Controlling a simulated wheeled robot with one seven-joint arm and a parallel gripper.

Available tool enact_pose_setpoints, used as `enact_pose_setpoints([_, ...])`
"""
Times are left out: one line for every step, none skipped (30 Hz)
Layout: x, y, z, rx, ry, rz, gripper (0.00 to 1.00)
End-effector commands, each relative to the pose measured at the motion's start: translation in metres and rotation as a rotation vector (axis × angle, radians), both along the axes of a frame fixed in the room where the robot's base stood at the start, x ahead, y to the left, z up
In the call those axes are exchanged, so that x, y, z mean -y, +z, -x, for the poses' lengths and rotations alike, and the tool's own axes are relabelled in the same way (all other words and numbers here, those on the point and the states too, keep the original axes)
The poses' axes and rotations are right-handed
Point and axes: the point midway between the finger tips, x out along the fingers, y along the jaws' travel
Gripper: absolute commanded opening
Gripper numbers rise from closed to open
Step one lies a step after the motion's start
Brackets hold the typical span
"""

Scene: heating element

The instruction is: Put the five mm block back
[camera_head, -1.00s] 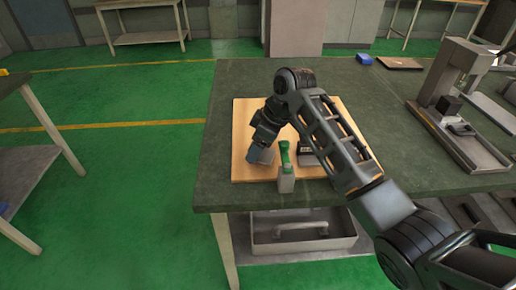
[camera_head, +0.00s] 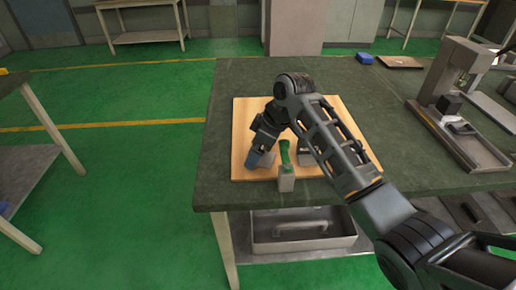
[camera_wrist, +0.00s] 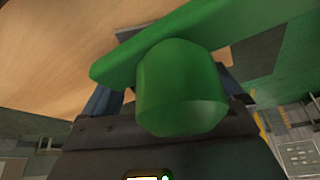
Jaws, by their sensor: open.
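My gripper (camera_head: 258,160) is low over the front left of a wooden board (camera_head: 243,122), with its jaws open. A small grey block (camera_head: 268,160) shows right beside the fingertips; I cannot tell whether they touch it. A green, handle-like piece (camera_head: 285,152) stands to the right of the gripper, above a grey block (camera_head: 286,183) at the board's front edge. In the wrist view a large green piece (camera_wrist: 180,85) fills the middle and hides most of the fingers. I cannot read any size marking, so I cannot tell which is the five mm block.
Another grey item (camera_head: 306,153) sits on the board, partly behind my arm. The dark green table (camera_head: 225,85) is clear left of the board. A grey press-like stand (camera_head: 455,85) is at the right, and a blue item (camera_head: 364,58) lies at the back. A grey tray (camera_head: 265,235) sits below.

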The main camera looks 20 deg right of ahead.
Motion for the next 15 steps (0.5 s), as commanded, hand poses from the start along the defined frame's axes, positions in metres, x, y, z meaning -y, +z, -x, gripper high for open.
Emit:
enact_pose_setpoints([0.000,0.003,0.000,0.002,0.001,0.000,0.93])
enact_pose_setpoints([0.001,0.005,0.000,0.001,0.000,0.000,0.93])
enact_pose_setpoints([0.002,0.008,0.001,0.001,0.000,0.000,0.93])
enact_pose_setpoints([0.003,0.012,0.002,0.003,0.000,0.000,0.93])
enact_pose_setpoints([0.004,0.016,0.003,0.004,0.000,-0.001,0.93])
enact_pose_setpoints([0.006,0.022,0.004,0.003,0.000,0.000,0.93])
enact_pose_setpoints([0.008,0.028,0.006,0.005,0.001,-0.001,0.93])
enact_pose_setpoints([0.009,0.033,0.007,0.005,0.001,0.000,0.93])
enact_pose_setpoints([0.012,0.041,0.009,0.005,0.001,-0.001,0.93])
enact_pose_setpoints([0.014,0.047,0.011,0.004,0.000,0.000,0.93])
enact_pose_setpoints([0.016,0.053,0.012,0.006,-0.001,0.000,0.93])
enact_pose_setpoints([0.019,0.061,0.015,0.005,-0.002,0.000,0.93])
enact_pose_setpoints([0.020,0.067,0.016,0.004,-0.001,0.000,0.93])
enact_pose_setpoints([0.022,0.072,0.018,0.005,-0.002,0.000,0.93])
enact_pose_setpoints([0.024,0.079,0.020,0.003,-0.001,0.000,0.93])
